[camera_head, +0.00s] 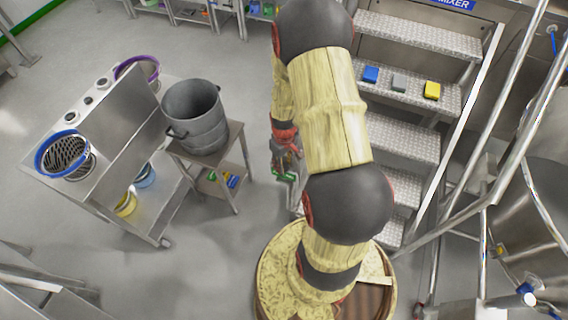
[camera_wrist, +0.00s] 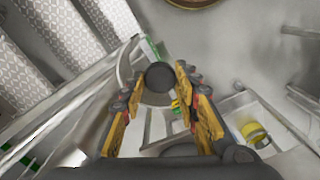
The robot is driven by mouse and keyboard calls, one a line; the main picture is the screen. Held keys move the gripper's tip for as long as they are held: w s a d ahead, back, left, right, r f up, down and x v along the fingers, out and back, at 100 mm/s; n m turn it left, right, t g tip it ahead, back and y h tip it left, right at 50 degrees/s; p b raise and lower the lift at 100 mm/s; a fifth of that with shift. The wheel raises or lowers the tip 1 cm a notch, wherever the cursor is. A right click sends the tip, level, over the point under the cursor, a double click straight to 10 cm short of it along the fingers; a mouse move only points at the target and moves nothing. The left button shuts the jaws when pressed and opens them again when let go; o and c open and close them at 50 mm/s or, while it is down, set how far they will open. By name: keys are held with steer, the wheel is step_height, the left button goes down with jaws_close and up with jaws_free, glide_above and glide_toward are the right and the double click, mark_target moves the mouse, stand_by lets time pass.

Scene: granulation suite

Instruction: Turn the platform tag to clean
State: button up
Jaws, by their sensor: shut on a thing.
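My gripper (camera_head: 284,150) hangs on the left of my arm, beside the metal steps, partly hidden by the arm. In the wrist view its two yellow fingers (camera_wrist: 159,88) stand on either side of a dark round knob (camera_wrist: 159,75) and are shut on it. A small green and white piece, which looks like the platform tag (camera_wrist: 151,48), shows just behind the knob. A green patch of it also shows below my gripper in the head view (camera_head: 285,177). The tag's lettering cannot be read.
The metal steps (camera_head: 405,92) rise close to the right of my gripper, with blue (camera_head: 371,74), grey (camera_head: 399,83) and yellow (camera_head: 432,90) blocks on one tread. A grey pot (camera_head: 195,115) stands on a small table to the left. Floor between is clear.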

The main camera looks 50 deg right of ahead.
steer(key=o, duration=1.2)
steer(key=shift+c, duration=0.2)
steer(key=shift+r, duration=0.1)
step_height(320, 180, up, 12)
stand_by(0.3)
